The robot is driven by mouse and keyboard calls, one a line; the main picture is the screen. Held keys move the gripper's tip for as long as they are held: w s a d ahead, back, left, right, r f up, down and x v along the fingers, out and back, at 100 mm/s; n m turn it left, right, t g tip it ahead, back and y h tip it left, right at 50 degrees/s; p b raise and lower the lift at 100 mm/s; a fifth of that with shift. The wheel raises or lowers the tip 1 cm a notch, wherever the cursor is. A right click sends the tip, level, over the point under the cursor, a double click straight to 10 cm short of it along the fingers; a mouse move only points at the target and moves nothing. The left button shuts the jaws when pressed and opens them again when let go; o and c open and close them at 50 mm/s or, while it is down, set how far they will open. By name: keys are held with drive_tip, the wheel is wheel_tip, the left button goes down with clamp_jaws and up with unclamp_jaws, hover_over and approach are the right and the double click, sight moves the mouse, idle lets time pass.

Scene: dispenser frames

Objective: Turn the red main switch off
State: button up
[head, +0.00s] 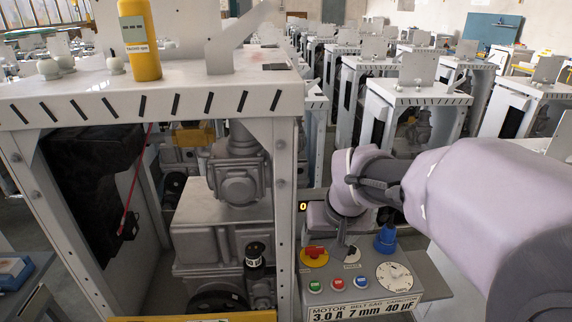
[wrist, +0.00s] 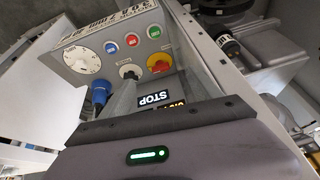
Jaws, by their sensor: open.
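The red main switch (head: 315,252) sits on a round yellow plate on the sloped grey control panel (head: 405,268). It also shows in the wrist view (wrist: 159,63), upside down, with its red handle lying roughly across the plate. My gripper (head: 343,236) is open, above the panel's back edge, to the right of the red switch and close to the selector labelled PHASE. It appears apart from the red switch.
The panel also carries green (head: 315,286), red (head: 338,284) and blue (head: 361,282) buttons, a white dial (head: 394,276) and a blue connector (head: 385,239). A machine frame post (head: 285,215) stands just left of the panel.

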drive_tip(key=n+p, duration=0.1)
drive_tip(key=p, duration=0.2)
approach(315, 249)
drive_tip(key=b+x, duration=0.4)
drive_tip(key=x, duration=0.5)
drive_tip(key=shift+w, duration=0.15)
drive_tip(key=c, duration=1.4)
